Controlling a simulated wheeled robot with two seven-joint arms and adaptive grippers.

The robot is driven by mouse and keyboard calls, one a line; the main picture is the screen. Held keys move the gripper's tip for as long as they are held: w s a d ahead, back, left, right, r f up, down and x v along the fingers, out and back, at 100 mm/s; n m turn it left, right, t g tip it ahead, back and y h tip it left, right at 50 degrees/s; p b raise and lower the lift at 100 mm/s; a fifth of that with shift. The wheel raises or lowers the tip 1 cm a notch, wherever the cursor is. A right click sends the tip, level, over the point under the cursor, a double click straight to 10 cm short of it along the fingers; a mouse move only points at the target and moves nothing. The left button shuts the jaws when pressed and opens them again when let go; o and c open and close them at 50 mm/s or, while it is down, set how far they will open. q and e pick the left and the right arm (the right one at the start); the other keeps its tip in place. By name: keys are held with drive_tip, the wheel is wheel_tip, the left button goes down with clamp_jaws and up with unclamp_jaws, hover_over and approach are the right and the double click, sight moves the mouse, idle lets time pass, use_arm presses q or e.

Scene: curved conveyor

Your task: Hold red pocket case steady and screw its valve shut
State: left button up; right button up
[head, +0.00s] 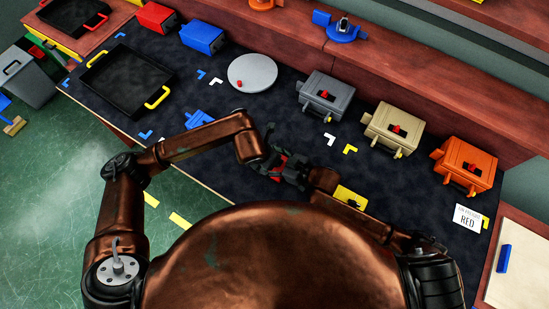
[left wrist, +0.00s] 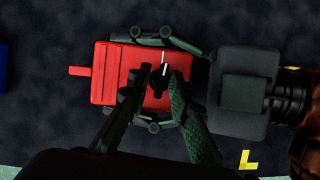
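The red pocket case (left wrist: 115,85) lies in the middle of the left wrist view, with a red tab on its left side. Its dark valve (left wrist: 159,76) has a white line. My right gripper (left wrist: 140,80) comes in from the right, one finger along each long side of the case. My left gripper (left wrist: 156,82) is over the case with its fingertips on either side of the valve; whether they press on it is unclear. In the head view, the case (head: 277,170) is mostly hidden by my left gripper (head: 284,168).
Grey (head: 325,95), tan (head: 393,127) and orange (head: 466,163) valve cases stand along the right back. A grey disc (head: 252,73) bears a small red piece. A black tray (head: 103,77) with yellow handles is at left. A card reading RED (head: 467,217) is at right.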

use_arm(q)
drive_tip(key=shift+o, duration=0.4)
drive_tip(key=shift+s, duration=0.15)
drive_tip(key=v, duration=1.2)
drive_tip(key=w+d+g+y, duration=0.3)
drive_tip(key=w+d, duration=0.1)
wheel_tip(320, 180, down, 11)
drive_tip(key=shift+a+f, duration=0.1)
drive_tip(key=shift+f, duration=0.1)
idle(0.4)
drive_tip(key=shift+c, duration=0.6)
